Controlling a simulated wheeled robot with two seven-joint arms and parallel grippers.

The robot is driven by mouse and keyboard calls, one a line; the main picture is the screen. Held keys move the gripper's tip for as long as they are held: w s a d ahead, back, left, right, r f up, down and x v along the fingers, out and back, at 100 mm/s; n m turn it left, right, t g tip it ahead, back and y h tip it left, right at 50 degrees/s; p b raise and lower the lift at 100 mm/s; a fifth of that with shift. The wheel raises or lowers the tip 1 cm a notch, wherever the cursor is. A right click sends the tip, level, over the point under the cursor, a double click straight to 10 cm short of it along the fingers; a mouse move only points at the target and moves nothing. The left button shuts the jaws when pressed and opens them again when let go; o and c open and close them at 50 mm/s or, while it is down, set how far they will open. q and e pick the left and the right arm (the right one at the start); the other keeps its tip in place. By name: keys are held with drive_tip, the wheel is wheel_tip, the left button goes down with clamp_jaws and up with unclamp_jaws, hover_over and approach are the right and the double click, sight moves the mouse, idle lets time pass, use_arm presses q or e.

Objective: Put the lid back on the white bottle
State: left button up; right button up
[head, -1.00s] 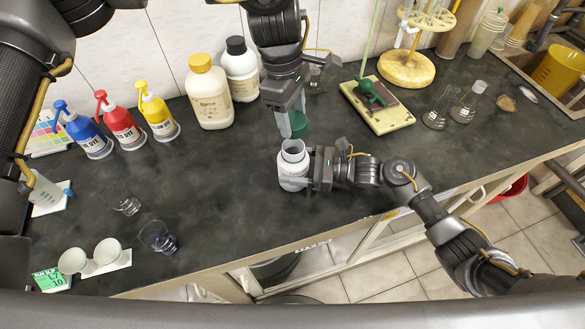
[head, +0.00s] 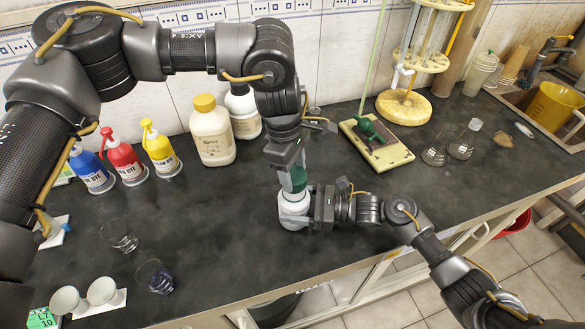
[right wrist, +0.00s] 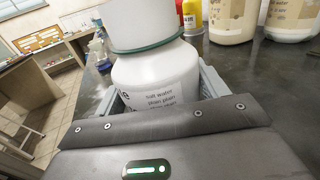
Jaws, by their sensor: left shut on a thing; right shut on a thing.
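The white bottle (head: 292,213) stands near the front of the bench with my right gripper (head: 304,210) shut around its body. The right wrist view shows the bottle (right wrist: 155,88) upright between the fingers, its printed label facing the camera. The left fingers are out of that view. I cannot tell whether the lid is fully seated.
Blue, red and yellow dye bottles (head: 122,158) and a yellow-capped bottle (head: 212,135) stand at the back left. A green stand on a cream base (head: 378,140) is right of my left gripper. Glass beakers (head: 120,236) stand at the left. The middle of the bench is clear.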

use_arm(q)
drive_tip(key=shift+f, duration=0.9)
drive_tip(key=shift+f, duration=0.55)
use_arm(e)
drive_tip(key=c, duration=0.5)
use_arm(q)
drive_tip(key=m, duration=0.6)
drive_tip(key=shift+d+m+g+y, duration=0.1)
drive_tip(key=shift+m+g+y, duration=0.2)
drive_tip(key=shift+m+g, duration=0.1)
drive_tip(key=shift+m, duration=1.2)
drive_tip(key=m, duration=0.2)
drive_tip(key=shift+d+m+y, duration=0.3)
drive_tip(key=shift+m+y, duration=0.1)
drive_tip(key=shift+a+m, duration=0.15)
drive_tip(key=shift+m, duration=0.45)
